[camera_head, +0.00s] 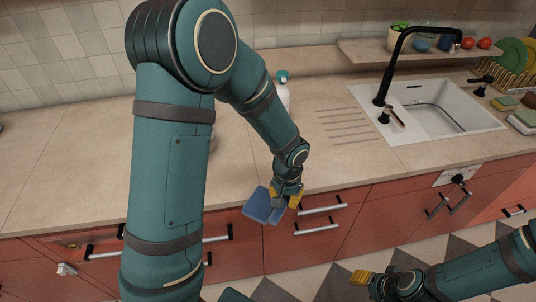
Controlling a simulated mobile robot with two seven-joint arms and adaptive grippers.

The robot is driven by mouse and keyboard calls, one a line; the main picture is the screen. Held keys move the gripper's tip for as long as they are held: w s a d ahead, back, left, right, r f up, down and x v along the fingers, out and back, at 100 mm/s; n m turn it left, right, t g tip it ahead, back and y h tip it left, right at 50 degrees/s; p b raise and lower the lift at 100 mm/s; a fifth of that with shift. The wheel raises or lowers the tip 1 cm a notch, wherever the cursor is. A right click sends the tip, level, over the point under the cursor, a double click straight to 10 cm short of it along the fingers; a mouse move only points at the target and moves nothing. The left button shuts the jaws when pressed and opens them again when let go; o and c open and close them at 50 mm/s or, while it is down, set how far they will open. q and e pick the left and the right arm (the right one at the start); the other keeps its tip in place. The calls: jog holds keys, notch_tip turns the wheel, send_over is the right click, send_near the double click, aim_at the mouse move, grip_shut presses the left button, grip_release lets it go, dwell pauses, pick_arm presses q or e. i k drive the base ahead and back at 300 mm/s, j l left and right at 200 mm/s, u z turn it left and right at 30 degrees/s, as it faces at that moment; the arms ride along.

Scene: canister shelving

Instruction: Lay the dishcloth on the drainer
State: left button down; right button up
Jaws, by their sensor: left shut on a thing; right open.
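A blue folded dishcloth (260,206) hangs in front of the counter's front edge, near the drawers. My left gripper (288,200) is shut on the cloth at its right side; the fingers hide part of it. The drainer (345,126), a set of parallel grooves in the counter left of the sink, lies bare, beyond and to the right of the cloth. My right gripper (361,277) is open and empty, low in front of the cabinets above the tiled floor.
The white sink (440,110) has a black tap (388,75). A bottle with a teal cap (282,92) stands behind my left arm. A shelf (370,52) with a plant, bowl and red fruits runs along the wall. A rack of plates (512,62) and sponges are far right.

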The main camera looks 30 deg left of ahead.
aim_at(337, 129)
jog(key=l+u, duration=0.1)
jog(key=u, duration=0.9)
jog(key=i+l, duration=0.2)
jog(key=i+l+u, duration=0.1)
jog(key=l, duration=0.3)
jog(key=i, duration=0.2)
